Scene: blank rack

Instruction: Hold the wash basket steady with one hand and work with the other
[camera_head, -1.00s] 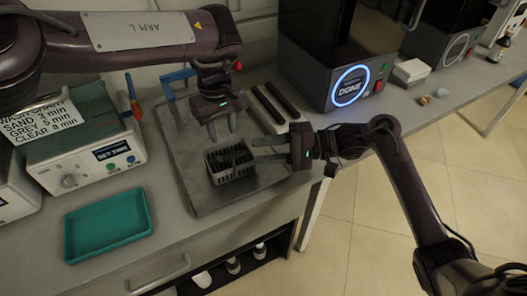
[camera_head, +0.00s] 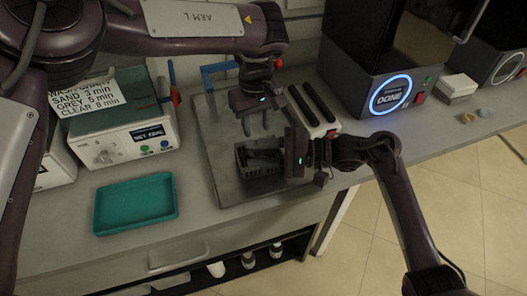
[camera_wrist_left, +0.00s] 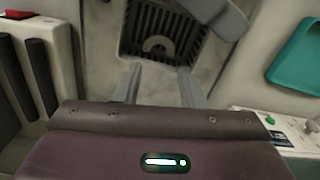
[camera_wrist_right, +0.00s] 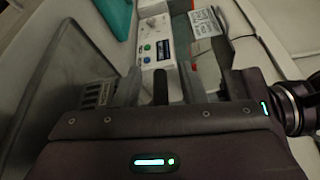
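The dark grey wash basket (camera_head: 243,165) sits on the grey metal tray (camera_head: 222,187). In the left wrist view the basket (camera_wrist_left: 140,47) has a slatted floor with a pale arch-shaped part (camera_wrist_left: 157,44) lying in it. My left gripper (camera_head: 255,130) points down above the basket's far side, open and empty. My right gripper (camera_head: 262,160) lies low, its fingers reaching in from the right across the basket and hiding part of it. In the right wrist view its fingers are apart, with a dark upright piece between them and the basket's slatted side (camera_wrist_right: 95,93) at left; contact cannot be told.
A teal tray (camera_head: 135,203) stands at the front left. Behind it is a timer unit (camera_head: 125,145) with a label. A machine (camera_head: 390,85) marked DONE stands to the right.

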